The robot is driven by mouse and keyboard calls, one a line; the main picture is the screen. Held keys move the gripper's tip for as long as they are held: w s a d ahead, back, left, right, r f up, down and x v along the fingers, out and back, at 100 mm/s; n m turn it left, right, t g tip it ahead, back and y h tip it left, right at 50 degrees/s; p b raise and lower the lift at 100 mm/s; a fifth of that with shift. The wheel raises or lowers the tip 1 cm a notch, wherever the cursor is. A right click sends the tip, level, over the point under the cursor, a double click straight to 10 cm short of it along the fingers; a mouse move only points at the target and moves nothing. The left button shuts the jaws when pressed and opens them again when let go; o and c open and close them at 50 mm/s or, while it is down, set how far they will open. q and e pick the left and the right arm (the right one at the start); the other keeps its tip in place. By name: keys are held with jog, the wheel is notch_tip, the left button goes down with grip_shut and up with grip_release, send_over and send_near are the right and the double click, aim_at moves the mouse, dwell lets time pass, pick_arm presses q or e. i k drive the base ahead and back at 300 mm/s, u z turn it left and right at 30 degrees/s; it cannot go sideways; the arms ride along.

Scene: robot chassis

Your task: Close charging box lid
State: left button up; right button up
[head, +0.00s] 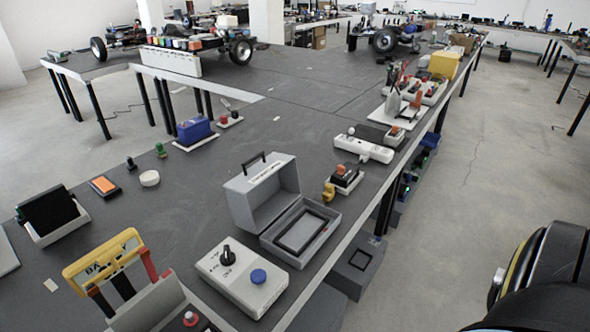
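A grey charging box (333,234) stands on the dark table near its right edge, in the middle of the head view. Its lid (240,203) is open and stands upright on the left side of the base. The lid has a black handle on top and a label that is too small to read. The base holds a dark rectangular insert (300,231). Neither of my grippers is in view.
A white control box (216,264) with a black knob and a blue button stands just in front of the charging box. A yellow connector (329,192) and a small switch block (344,178) stand close behind it.

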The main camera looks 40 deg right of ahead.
aim_at(256, 197)
jog(key=z, duration=1)
jog(key=k, duration=0.5)
jog(key=z, duration=1.65)
jog(key=i, duration=2.85)
jog(key=u, duration=2.65)
